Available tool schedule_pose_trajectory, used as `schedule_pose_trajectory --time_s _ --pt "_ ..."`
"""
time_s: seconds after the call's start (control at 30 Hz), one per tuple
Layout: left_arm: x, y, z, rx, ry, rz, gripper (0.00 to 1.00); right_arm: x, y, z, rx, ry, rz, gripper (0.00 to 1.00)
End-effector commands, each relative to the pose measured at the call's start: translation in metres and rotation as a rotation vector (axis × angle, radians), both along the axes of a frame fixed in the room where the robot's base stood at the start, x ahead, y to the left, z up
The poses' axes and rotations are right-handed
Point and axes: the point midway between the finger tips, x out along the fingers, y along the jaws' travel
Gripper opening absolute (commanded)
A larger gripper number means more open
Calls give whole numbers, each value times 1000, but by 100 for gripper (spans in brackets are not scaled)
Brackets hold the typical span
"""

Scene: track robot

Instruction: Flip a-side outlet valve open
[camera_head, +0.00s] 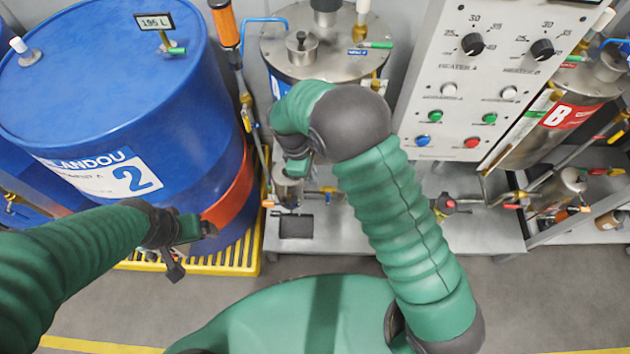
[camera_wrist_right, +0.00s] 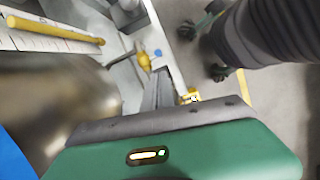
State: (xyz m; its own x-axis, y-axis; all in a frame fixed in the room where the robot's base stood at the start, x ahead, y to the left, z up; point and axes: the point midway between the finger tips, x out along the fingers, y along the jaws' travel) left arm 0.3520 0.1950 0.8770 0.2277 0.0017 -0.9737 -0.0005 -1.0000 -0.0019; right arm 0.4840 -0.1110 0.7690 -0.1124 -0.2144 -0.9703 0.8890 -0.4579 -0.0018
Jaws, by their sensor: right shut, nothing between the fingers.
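The a-side steel tank (camera_head: 320,45), with a blue label, stands at the back centre. My right arm hides much of its front. Low beside it is brass pipework (camera_head: 325,190); I cannot tell for sure which part is the outlet valve. My right gripper (camera_head: 298,167) points down near this pipework. In the right wrist view, the closed grey fingers (camera_wrist_right: 160,90) are empty, close to a brass fitting (camera_wrist_right: 144,60). A blue knob (camera_wrist_right: 158,52) is beside that fitting. My left gripper (camera_head: 195,230) is in front of the blue drum, its jaw opening unclear.
A blue drum (camera_head: 95,85) marked 2 stands on a yellow grate (camera_head: 215,262) at left. A grey control panel (camera_head: 495,80) and a B-side tank (camera_head: 560,120) are at right. A red-handled valve (camera_head: 447,204) lies on the low metal shelf.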

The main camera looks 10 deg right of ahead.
Motion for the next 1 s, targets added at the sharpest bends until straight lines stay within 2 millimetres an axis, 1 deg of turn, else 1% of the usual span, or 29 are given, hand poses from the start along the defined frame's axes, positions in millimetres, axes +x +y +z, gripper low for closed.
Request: schedule_pose_trajectory --time_s 0.03,0.2,0.3,0.4,0.57,1.0 --pt "0 0 -2 0 0 0 86 -2 -2 -10 -1 4 -1 0" --pt "0 0 -6 0 0 1 86 -6 -10 -45 0 4 -1 0" --pt "0 0 -7 0 0 1 86 -8 -14 -62 0 2 0 0" --pt "0 0 -8 0 0 0 86 -9 -17 -74 0 1 0 0" --pt "0 0 -9 0 0 1 86 -10 -18 -82 0 0 -1 0" --pt "0 0 -6 0 0 1 86 -10 -20 -81 14 -5 -3 0"
